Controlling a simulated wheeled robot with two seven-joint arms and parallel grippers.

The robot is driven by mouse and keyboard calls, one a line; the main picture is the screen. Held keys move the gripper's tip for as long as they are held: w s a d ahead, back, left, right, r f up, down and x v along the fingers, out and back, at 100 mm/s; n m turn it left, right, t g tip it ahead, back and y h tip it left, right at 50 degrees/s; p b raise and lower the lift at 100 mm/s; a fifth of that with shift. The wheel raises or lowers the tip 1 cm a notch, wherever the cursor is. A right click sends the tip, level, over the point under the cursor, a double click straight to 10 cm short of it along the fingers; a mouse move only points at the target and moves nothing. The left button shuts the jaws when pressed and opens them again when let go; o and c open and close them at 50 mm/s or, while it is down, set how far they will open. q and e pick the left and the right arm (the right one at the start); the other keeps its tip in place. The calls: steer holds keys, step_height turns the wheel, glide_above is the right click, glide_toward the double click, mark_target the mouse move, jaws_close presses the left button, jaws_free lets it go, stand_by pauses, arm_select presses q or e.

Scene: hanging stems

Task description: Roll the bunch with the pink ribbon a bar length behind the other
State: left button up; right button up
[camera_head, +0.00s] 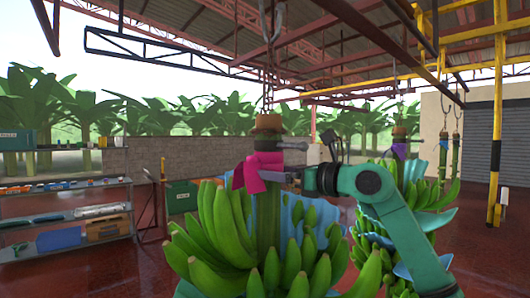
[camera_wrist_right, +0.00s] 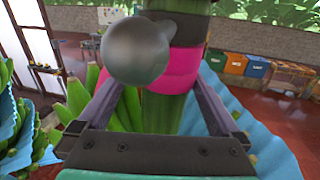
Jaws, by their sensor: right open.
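The bunch with the pink ribbon (camera_head: 262,170) hangs upright at the front centre, its green bananas (camera_head: 225,225) fanning out below with blue sheet among them. Its brown stem top (camera_head: 268,124) is under a hook. My right arm comes in from the right, and its gripper (camera_head: 292,176) is at the stem just beside the ribbon. In the right wrist view the open fingers (camera_wrist_right: 165,100) stand either side of the green stem (camera_wrist_right: 163,112), below the pink ribbon (camera_wrist_right: 168,70); contact cannot be told. The other bunch, with a purple ribbon (camera_head: 399,151), hangs behind to the right, partly hidden by my arm.
A grey round knob (camera_wrist_right: 138,50) covers part of the stem in the right wrist view. Overhead are a yellow rail (camera_head: 460,37) and red beams. A yellow post (camera_head: 497,110) stands at right, and a metal shelf (camera_head: 70,215) with goods at left.

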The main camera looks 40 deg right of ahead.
steer(key=shift+w+a+r+p, duration=0.1)
steer(key=shift+w+r+p, duration=0.3)
steer(key=shift+w, duration=0.35)
steer(key=shift+w+a+f, duration=0.1)
steer(key=shift+w+f, duration=0.25)
steer(key=shift+w, duration=0.05)
arm_select(q)
step_height(320, 180, up, 2)
steer(key=shift+r, duration=0.1)
